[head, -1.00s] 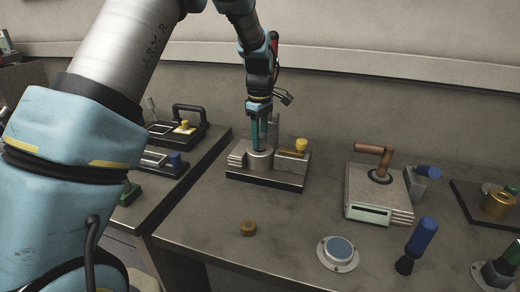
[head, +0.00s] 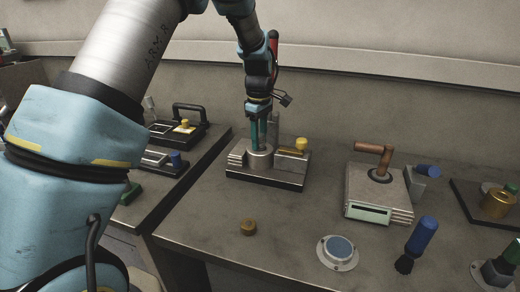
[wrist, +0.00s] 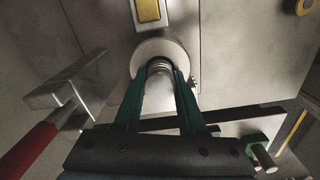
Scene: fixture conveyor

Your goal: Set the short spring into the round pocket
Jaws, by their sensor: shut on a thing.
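The short spring (wrist: 160,68) shows as a few metal coils between the fingertips in the wrist view. My gripper (wrist: 160,80) has its two green fingers shut on it. The round pocket (wrist: 144,50) is a pale metal ring around the spring's end. The fingertips are right at the ring; how deep the spring sits is hidden. In the head view, my gripper (head: 259,146) points down onto the round boss of the metal fixture (head: 265,184), and the spring is not distinguishable there.
A yellow knob (head: 301,143) stands on the fixture's right side. A red handle (wrist: 30,150) with a metal bracket lies left of the fingers in the wrist view. A brass disc (head: 248,228) lies in front. A brown-handled block (head: 378,192) stands to the right.

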